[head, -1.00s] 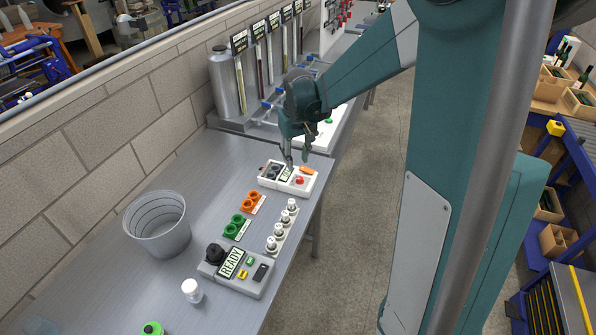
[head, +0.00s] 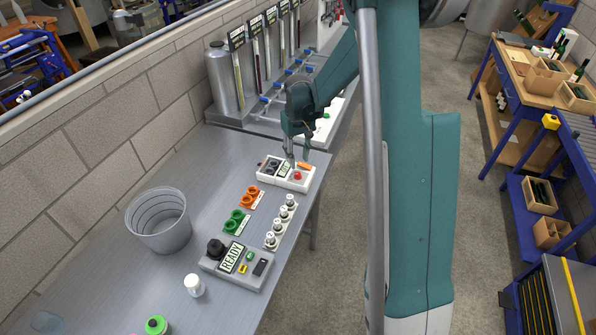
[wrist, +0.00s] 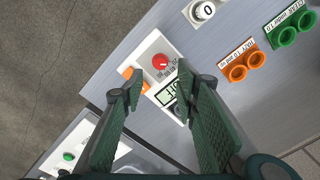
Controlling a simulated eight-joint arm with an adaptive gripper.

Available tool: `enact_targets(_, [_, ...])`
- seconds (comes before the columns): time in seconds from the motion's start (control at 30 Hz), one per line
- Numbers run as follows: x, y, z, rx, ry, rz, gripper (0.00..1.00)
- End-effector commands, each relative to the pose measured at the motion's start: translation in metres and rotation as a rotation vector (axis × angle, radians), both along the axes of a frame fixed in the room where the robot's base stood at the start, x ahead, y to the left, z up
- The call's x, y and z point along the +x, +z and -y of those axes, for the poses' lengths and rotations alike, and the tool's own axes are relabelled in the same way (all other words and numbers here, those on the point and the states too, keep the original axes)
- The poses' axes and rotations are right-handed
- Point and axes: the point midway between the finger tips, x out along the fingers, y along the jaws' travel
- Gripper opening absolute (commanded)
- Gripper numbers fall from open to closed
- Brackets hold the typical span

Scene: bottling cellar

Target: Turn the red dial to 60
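The red dial (head: 297,175) sits on a white control box (head: 307,184) at the far right of the grey bench. In the wrist view the red dial (wrist: 160,61) is round, with small scale marks printed beside it; the numbers are too small to read. My gripper (head: 298,160) points down over the box. In the wrist view my gripper (wrist: 160,70) is open, its two fingers apart on either side of the dial's line of sight, with nothing between them. The fingertips appear above the box, not touching the dial.
The box also carries a display (wrist: 169,94) and an orange part (wrist: 134,74). Orange rings (head: 251,195), green rings (head: 236,221), white knobs (head: 281,223) and a READY console (head: 236,266) stand nearer. A bucket (head: 158,222) stands left; a filling rack (head: 262,122) stands behind.

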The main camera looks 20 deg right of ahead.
Motion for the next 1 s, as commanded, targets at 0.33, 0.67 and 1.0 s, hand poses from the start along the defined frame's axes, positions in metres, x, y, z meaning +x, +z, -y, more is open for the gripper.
enact_targets(0.33, [0.000,-0.006,0.000,0.000,0.000,0.000,0.31])
enact_targets(0.67, [0.000,-0.036,0.000,0.000,0.000,0.000,0.31])
enact_targets(1.0, [0.000,-0.069,0.000,0.000,0.000,0.000,0.31])
